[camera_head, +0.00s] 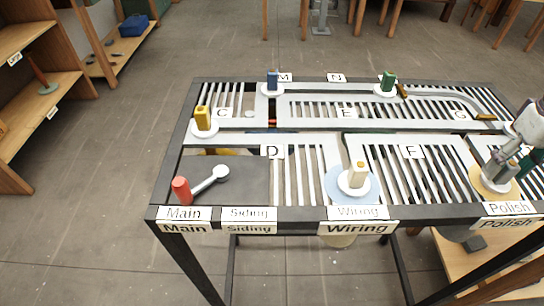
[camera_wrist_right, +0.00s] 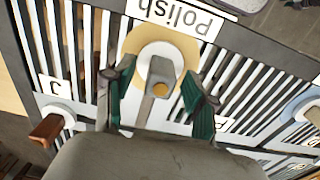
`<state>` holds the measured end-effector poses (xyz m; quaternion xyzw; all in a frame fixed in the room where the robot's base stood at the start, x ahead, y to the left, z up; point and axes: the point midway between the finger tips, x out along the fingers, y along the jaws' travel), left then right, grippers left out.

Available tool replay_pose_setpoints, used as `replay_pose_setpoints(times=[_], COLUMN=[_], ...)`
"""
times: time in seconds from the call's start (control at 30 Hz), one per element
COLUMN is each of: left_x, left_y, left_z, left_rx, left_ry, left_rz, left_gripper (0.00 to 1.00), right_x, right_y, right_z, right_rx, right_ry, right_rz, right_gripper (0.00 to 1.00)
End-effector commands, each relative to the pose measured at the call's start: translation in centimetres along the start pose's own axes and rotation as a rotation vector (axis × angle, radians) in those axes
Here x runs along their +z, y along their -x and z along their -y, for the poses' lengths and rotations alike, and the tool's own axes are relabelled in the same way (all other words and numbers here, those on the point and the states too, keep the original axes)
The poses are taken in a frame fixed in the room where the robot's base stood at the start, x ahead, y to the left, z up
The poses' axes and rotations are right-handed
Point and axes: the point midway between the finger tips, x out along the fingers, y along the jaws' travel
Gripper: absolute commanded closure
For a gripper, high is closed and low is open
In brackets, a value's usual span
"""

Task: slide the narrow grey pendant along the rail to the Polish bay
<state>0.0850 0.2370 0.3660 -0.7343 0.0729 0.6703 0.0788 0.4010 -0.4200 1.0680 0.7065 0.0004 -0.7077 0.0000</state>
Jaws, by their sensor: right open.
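The narrow grey pendant's grey block (camera_wrist_right: 157,88) stands on a white disc over the tan disc (camera_wrist_right: 180,48) by the Polish label (camera_wrist_right: 170,14) in the right wrist view. In the head view the grey block (camera_head: 507,172) and tan disc (camera_head: 477,182) are at the table's right front, behind the Polish label (camera_head: 508,208). My right gripper (camera_wrist_right: 158,85) is open, its green-padded fingers on either side of the block, with gaps visible. The arm partly hides the block in the head view. My left gripper is not in view.
A cream block (camera_head: 357,174) stands on the blue disc at Wiring. Yellow (camera_head: 203,118), blue (camera_head: 272,81) and green (camera_head: 389,80) blocks stand on other rails. A red handle (camera_head: 181,190) with a white arm is at Main. Slatted panels fill the table between rails.

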Motion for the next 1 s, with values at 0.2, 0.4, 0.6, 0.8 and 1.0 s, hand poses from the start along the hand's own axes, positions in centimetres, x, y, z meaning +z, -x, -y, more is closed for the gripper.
replay_pose_setpoints(times=[0.2,0.4,0.6,0.8,1.0], left_x=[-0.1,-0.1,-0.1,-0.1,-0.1], left_y=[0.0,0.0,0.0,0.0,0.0], left_z=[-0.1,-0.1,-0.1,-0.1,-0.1], left_rx=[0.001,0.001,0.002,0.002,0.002], left_ry=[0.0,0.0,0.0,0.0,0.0], left_rz=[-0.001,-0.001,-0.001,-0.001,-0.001], left_gripper=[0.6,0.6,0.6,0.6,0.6], right_x=[-0.1,-0.1,-0.1,-0.1,-0.1], right_y=[4.7,6.3,7.5,8.7,9.9], right_z=[0.1,0.1,0.1,0.1,0.1], right_rx=[-0.002,0.0,0.0,0.0,-0.001], right_ry=[0.002,0.003,0.003,0.003,0.004], right_rz=[-0.009,-0.006,-0.006,-0.006,-0.005], right_gripper=[0.44,0.44,0.44,0.44,0.44])
